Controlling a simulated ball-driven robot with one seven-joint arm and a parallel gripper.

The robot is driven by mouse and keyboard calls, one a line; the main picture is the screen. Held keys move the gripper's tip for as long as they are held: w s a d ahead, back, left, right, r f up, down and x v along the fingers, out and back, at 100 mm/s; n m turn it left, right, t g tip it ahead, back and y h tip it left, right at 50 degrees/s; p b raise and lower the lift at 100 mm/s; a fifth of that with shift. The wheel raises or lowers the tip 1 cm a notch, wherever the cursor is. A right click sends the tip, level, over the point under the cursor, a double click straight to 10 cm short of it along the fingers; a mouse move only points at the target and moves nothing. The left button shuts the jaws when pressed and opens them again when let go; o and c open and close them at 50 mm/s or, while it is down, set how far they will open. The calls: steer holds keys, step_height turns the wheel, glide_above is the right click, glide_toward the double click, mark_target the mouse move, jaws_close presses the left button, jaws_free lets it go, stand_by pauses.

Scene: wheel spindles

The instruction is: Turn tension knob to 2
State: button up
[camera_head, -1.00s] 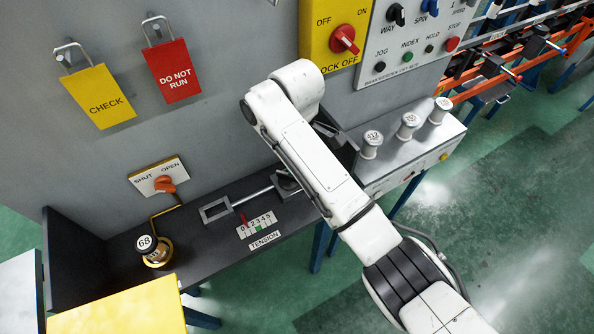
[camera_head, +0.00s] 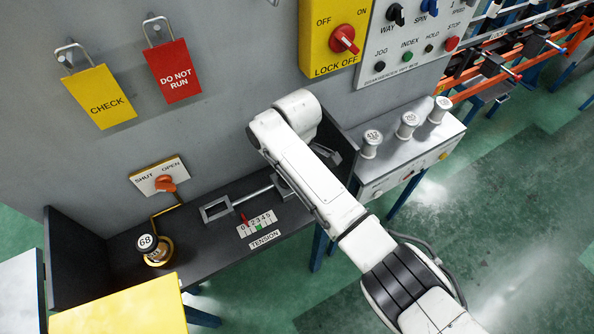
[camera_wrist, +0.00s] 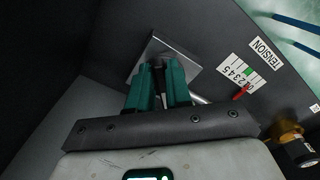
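The tension scale (camera_head: 257,224), marked 0 to 5, lies on the dark shelf. Its red pointer (camera_head: 244,218) stands near 1, covering that digit. A green mark (camera_head: 258,227) sits by the middle digits. A metal rod with an open frame (camera_head: 215,209) runs beside the scale towards my arm. In the wrist view, my gripper's green fingers (camera_wrist: 160,84) are close together over a grey square plate (camera_wrist: 174,49). Something dark shows between them; whether they grip it is unclear. The scale (camera_wrist: 242,74) and pointer (camera_wrist: 240,92) lie to their right. My arm hides the knob area in the head view.
An orange shut/open valve (camera_head: 165,183) is on the wall behind. Several labelled spools (camera_head: 408,125) stand on the grey box at right. A yellow panel (camera_head: 125,308) fills the near left.

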jaws_close()
